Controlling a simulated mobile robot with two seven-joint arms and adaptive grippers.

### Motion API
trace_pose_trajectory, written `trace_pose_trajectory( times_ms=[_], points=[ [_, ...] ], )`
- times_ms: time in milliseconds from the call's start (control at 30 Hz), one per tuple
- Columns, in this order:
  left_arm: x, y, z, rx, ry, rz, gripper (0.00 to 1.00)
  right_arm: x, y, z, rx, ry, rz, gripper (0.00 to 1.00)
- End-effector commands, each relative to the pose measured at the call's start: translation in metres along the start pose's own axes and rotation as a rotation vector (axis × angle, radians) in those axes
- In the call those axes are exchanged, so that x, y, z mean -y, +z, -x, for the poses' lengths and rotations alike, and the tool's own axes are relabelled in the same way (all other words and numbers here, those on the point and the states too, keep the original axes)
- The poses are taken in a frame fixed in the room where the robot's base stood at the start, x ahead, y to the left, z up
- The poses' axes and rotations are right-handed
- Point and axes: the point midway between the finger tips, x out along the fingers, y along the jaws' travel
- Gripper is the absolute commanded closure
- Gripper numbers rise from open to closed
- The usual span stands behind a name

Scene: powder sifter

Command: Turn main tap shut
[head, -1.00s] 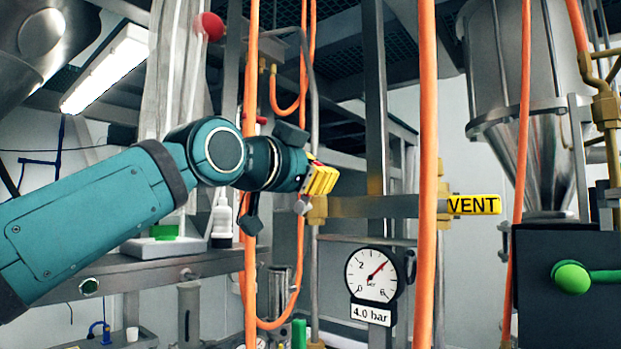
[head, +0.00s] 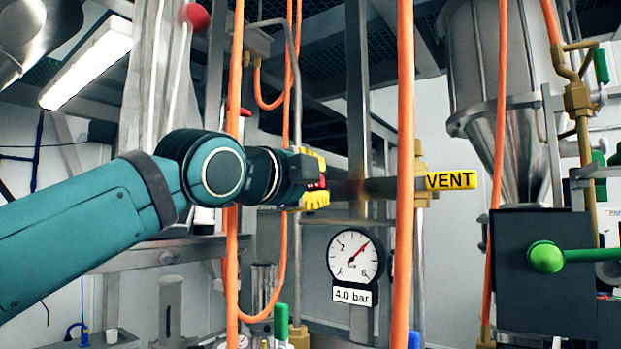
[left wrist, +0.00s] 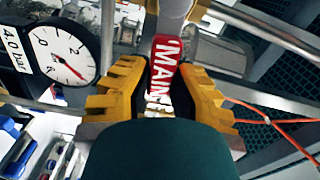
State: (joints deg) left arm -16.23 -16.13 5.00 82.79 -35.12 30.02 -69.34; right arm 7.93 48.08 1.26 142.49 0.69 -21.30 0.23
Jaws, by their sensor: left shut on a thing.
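The main tap's handle is a red lever marked "MAIN" (left wrist: 166,62), seen in the left wrist view between my yellow-padded fingers. My left gripper (head: 315,180) is shut on this handle, and the fingers lie along both its sides. In the head view only a small red patch shows between the fingers, against the grey horizontal pipe (head: 379,187). The tap's body is mostly hidden behind my gripper. My right gripper is in neither view.
A round pressure gauge (head: 355,256) labelled 4.0 bar hangs below the pipe. Orange hoses (head: 404,130) hang close on both sides of my gripper. A green-handled valve (head: 546,257) is at the right.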

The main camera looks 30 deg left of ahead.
Motion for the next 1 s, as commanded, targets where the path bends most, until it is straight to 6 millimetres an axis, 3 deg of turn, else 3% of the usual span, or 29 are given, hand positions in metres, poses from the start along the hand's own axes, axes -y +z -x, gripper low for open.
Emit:
trace_pose_trajectory(
  times_ms=[300, 867, 900, 967, 1000],
  points=[
    [-0.0089, 0.0008, -0.0007, 0.001, 0.003, -0.121, 1.00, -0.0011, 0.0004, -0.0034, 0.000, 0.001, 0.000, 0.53],
    [-0.0102, 0.0012, -0.0008, 0.001, 0.003, -0.146, 1.00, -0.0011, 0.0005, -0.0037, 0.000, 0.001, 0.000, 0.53],
    [-0.0102, 0.0012, -0.0008, 0.001, 0.003, -0.146, 0.64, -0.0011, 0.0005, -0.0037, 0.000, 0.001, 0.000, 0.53],
    [-0.0101, 0.0012, -0.0008, 0.001, 0.003, -0.146, 0.47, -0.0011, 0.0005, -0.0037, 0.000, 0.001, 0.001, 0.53],
    [-0.0100, 0.0012, -0.0007, 0.001, 0.003, -0.146, 0.47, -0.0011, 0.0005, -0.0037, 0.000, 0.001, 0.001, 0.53]
  ],
)
